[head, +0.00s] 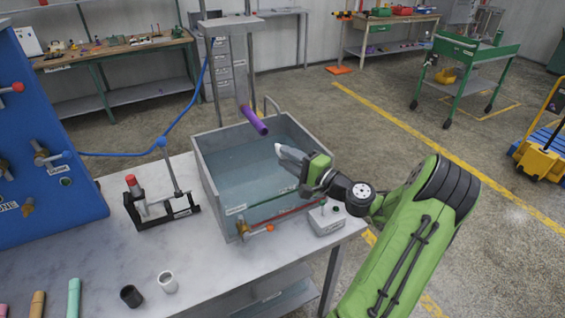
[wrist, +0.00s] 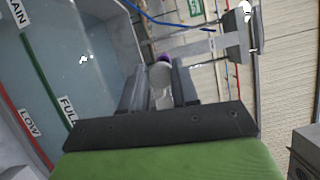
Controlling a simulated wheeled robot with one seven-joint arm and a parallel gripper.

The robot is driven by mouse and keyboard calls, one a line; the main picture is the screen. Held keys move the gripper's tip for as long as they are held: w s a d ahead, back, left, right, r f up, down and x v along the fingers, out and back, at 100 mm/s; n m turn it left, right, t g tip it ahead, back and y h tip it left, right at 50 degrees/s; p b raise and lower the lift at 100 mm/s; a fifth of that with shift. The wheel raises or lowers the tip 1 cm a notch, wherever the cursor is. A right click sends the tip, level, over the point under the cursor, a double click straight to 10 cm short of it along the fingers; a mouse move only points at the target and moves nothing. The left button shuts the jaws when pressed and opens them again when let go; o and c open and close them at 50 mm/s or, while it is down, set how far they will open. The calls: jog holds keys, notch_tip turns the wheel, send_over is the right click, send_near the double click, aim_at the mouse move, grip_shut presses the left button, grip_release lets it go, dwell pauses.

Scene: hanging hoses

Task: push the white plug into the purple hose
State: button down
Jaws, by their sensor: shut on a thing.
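The purple hose (head: 254,120) hangs at a slant over the grey water tank, its lower end facing my gripper. My gripper (head: 281,149) is over the tank's right part, just below and right of that end, with a small gap between them in the head view. In the wrist view my gripper (wrist: 158,90) is shut on the white plug (wrist: 160,74), which sits between the fingers. A bit of the purple hose (wrist: 163,58) shows just beyond the plug. I cannot tell from the wrist view whether plug and hose touch.
The tank (head: 205,178) stands on a pale table (head: 90,250). A black stand (head: 160,212) with a red-topped part is left of it, and a small grey box (head: 327,219) is at the front right. A white cup (head: 168,281) and black cup (head: 131,296) are near the front edge.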

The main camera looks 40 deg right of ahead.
aim_at(277, 146)
jog(key=w+p, duration=0.1)
jog(key=w, duration=0.1)
jog(key=w+d, duration=0.1)
jog(key=w, duration=0.1)
jog(key=shift+w+p, duration=0.35)
jog(key=shift+p, duration=0.05)
jog(key=shift+w+d, duration=0.25)
jog(key=shift+w, duration=0.45)
jog(key=shift+w+d+p, duration=0.25)
jog(key=shift+w, duration=0.6)
jog(key=shift+w+d+p, duration=0.2)
jog(key=shift+w+d, duration=0.05)
jog(key=shift+w, duration=0.55)
dwell(2.1)
jog(key=c, duration=0.8)
grip_release()
jog(key=shift+w, duration=0.1)
jog(key=s, duration=0.5)
jog(key=s+d+b, duration=0.1)
jog(key=s, duration=0.9)
jog(key=shift+s+d+f, duration=0.3)
jog(key=shift+s+f, duration=0.05)
jog(key=shift+s, duration=0.05)
